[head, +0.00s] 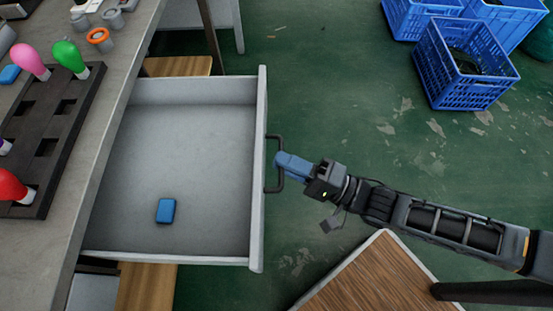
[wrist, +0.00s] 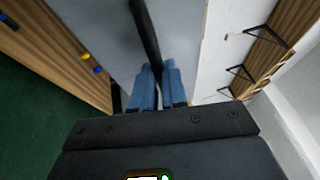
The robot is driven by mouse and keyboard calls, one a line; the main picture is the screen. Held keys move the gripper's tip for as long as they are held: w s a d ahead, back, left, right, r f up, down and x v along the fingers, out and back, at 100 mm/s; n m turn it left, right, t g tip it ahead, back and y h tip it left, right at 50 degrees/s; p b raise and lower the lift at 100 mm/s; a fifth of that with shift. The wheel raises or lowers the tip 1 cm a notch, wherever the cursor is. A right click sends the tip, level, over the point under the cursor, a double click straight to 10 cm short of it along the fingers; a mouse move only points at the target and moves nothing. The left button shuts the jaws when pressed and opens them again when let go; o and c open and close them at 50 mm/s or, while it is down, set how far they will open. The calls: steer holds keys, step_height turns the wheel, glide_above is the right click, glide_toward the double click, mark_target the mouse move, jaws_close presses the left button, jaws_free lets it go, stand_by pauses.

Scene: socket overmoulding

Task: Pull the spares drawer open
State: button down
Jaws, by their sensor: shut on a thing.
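The spares drawer (head: 190,105) is pulled well out from under the bench in the head view. It is a grey open-topped box with a dark bar handle (head: 280,147) on its front panel. My gripper (head: 281,163) is at the handle, its blue fingers shut on the bar. In the wrist view the dark handle (wrist: 145,35) runs down between the two blue fingertips (wrist: 157,75). A small blue block (head: 166,210) lies on the drawer floor near the front of the picture; the rest of the floor is bare.
A grey workbench (head: 97,130) at left carries a dark rack (head: 62,130) with coloured pieces. Blue crates (head: 465,75) stand on the green floor at upper right. A wooden-topped surface (head: 375,275) lies below my arm. The floor right of the drawer is mostly clear.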

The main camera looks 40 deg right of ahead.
stand_by(0.3)
steer(key=c, duration=1.2)
jaws_free()
steer(key=shift+o, duration=0.2)
